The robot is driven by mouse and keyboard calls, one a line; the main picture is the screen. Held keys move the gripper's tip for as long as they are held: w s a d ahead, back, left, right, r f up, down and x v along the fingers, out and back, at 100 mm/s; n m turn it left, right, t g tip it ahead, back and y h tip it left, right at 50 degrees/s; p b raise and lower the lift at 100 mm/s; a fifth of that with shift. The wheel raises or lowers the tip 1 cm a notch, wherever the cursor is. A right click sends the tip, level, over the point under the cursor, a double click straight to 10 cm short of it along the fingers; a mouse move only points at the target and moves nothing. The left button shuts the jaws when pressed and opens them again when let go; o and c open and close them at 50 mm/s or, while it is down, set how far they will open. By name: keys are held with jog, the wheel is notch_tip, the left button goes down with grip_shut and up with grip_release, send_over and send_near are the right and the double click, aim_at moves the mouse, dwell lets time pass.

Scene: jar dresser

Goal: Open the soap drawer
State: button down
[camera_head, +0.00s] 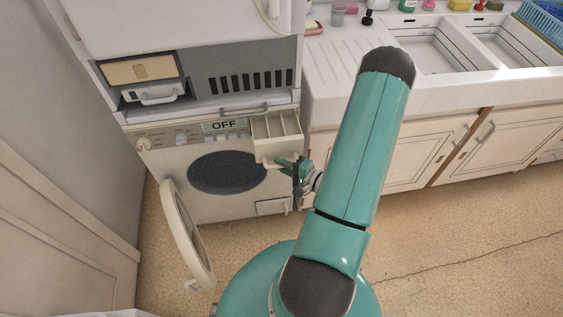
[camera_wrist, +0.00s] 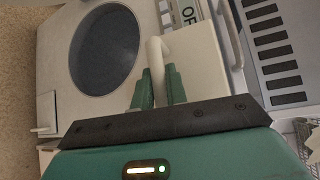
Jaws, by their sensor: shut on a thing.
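The soap drawer (camera_head: 275,143) is at the upper right of the washing machine (camera_head: 160,150). It sticks out from the front, and its divided compartments show from above. My gripper (camera_head: 291,166) is at the drawer's front, below its right part. In the wrist view my gripper (camera_wrist: 157,88) has its two green fingers shut on the pale drawer handle (camera_wrist: 157,50). The cream drawer front (camera_wrist: 200,65) shows beside the handle. The handle is hard to see in the head view.
The round washer door (camera_head: 187,233) hangs open at the left. A grey-fronted appliance (camera_head: 245,80) sits above the machine. A counter with a double sink (camera_head: 440,55) and cupboards (camera_head: 400,165) stand to the right. Open floor (camera_head: 470,245) lies in front of them.

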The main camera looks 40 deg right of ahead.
jog(key=shift+s+a, duration=0.3)
jog(key=shift+s, duration=0.3)
jog(key=c, duration=1.4)
grip_release()
jog(key=shift+w, duration=0.1)
jog(key=v, duration=1.3)
jog(key=shift+s+d, duration=0.15)
jog(key=shift+s, duration=0.25)
jog(key=shift+r, duration=0.1)
